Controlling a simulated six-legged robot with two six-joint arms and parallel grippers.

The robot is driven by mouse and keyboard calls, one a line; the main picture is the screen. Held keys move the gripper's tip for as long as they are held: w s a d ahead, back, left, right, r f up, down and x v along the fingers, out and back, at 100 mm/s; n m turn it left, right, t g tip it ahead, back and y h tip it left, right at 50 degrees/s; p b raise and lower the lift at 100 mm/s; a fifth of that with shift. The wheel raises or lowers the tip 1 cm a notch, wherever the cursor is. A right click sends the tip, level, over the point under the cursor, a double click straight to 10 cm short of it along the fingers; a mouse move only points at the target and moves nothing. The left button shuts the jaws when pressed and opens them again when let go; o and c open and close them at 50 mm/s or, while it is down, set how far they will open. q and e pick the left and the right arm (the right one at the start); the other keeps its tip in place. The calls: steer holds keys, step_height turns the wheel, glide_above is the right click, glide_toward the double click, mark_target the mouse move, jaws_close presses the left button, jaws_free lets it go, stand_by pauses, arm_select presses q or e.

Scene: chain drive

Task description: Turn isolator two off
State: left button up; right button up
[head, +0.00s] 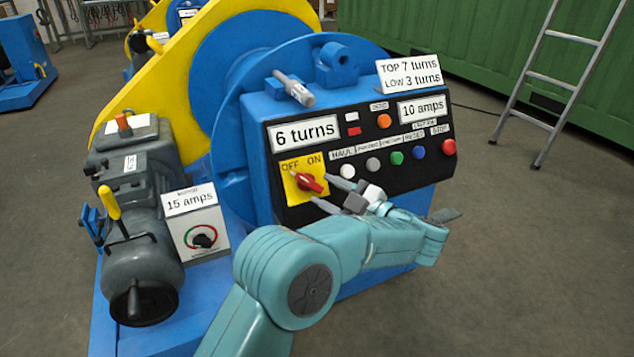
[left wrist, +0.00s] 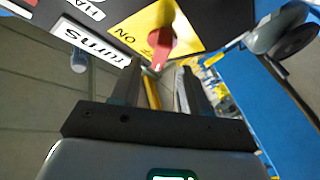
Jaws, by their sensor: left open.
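The isolator is a red knob (head: 310,183) on a yellow plate (head: 295,196) marked OFF and ON, at the left end of the black control panel. I cannot tell for sure which mark the knob points to. My left gripper (head: 327,191) is open, just right of the knob, with its fingers toward it. In the left wrist view, the knob (left wrist: 160,44) stands just beyond and between the open, empty fingertips (left wrist: 160,68), apart from them as far as I can tell. No number two is readable on the isolator. My right gripper is out of view.
The black panel (head: 345,190) also carries several buttons, including a red one (head: 448,147). A "6 turns" sign (head: 303,133) sits above the isolator. A grey motor (head: 140,220) and a "15 amps" meter box (head: 195,222) stand at left. A ladder (head: 560,85) leans at right.

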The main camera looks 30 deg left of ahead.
arm_select(q)
steer(key=p+v, duration=0.3)
steer(key=v, duration=0.9)
steer(key=shift+d, duration=0.25)
